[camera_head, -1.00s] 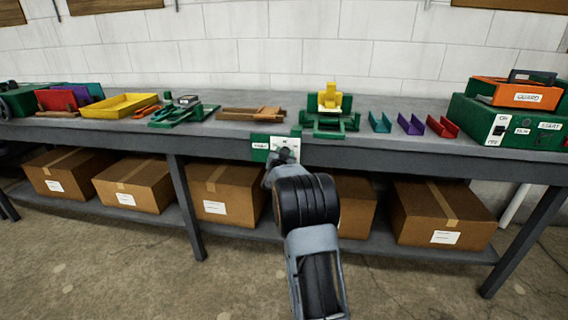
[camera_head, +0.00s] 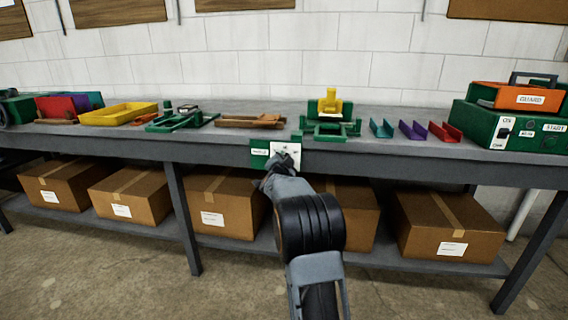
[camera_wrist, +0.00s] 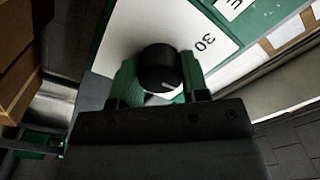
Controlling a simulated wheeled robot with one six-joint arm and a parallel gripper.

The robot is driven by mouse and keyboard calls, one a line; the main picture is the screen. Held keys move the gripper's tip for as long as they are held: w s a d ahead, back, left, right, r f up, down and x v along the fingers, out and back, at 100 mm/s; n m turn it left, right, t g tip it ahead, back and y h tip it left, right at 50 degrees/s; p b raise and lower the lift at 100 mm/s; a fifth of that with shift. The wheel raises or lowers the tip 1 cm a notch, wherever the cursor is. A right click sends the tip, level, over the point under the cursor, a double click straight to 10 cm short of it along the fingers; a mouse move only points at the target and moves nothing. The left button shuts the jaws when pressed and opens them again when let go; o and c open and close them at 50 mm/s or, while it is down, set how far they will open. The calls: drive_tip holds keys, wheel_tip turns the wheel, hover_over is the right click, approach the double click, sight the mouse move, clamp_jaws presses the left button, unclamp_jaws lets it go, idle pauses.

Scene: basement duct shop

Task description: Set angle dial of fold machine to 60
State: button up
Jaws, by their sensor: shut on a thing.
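The fold machine (camera_head: 328,127), green with a yellow upper part, stands on the bench at centre right. Its white dial plate (camera_head: 287,151), beside a green label panel, is at the bench's front edge below it. The round black dial knob (camera_wrist: 158,68) shows in the wrist view, with a pale pointer line on its lower right side. A "30" is printed on the white plate to its right; other angle marks are hidden or out of view. My gripper (camera_wrist: 157,82) has its green fingers shut on the knob, one on each side. In the head view my wrist partly covers the plate.
On the bench are a yellow tray (camera_head: 118,113), brown pieces (camera_head: 250,121), small coloured channels (camera_head: 412,131) and a green machine with an orange guard box (camera_head: 517,97). Cardboard boxes (camera_head: 125,193) fill the lower shelf. The floor in front is clear.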

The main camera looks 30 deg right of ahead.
idle(0.3)
drive_tip(key=o, duration=0.9)
drive_tip(key=shift+a, duration=0.1)
drive_tip(key=p+v, duration=0.1)
drive_tip(key=v, duration=1.2)
drive_tip(key=shift+s+a+p, duration=0.3)
